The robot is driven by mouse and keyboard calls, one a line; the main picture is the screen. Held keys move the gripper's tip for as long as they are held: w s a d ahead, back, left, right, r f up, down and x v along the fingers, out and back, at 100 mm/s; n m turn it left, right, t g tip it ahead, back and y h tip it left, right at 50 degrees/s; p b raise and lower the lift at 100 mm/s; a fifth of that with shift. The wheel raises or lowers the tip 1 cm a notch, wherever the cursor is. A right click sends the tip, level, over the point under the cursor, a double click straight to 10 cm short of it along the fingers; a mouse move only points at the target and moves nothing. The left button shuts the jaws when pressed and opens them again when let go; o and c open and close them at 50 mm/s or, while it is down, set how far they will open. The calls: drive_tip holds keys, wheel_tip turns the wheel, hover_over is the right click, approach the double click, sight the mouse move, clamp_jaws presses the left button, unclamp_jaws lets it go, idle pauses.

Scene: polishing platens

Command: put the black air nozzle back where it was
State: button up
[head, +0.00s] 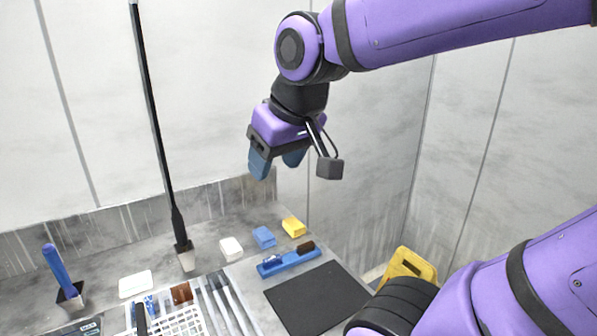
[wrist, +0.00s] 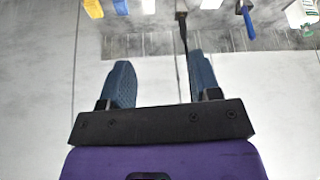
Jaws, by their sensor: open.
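The black air nozzle (head: 178,226) stands nearly upright, its lower end at a small pale holder (head: 187,260) near the back of the counter. A long thin black hose or rod runs up from it past the top of the head view. In the wrist view the nozzle (wrist: 182,32) shows beyond my fingers, close to the right one in the picture but farther away. My gripper (head: 275,168) hangs above the back of the counter, to the right of the nozzle and higher. Its two blue fingers, also in the wrist view (wrist: 162,75), are apart with nothing between them.
White (head: 231,248), blue (head: 264,237) and yellow (head: 293,227) blocks line the back. A blue rack (head: 289,262) with brushes and a black mat (head: 318,300) lie right. A blue-handled tool (head: 58,268) stands left. A white grid tray (head: 185,323) is in front. Walls enclose the counter.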

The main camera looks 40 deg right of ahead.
drive_tip(key=s, duration=0.5)
drive_tip(key=shift+d+f, duration=0.15)
drive_tip(key=shift+f, duration=0.2)
drive_tip(key=shift+w, duration=0.1)
idle(0.8)
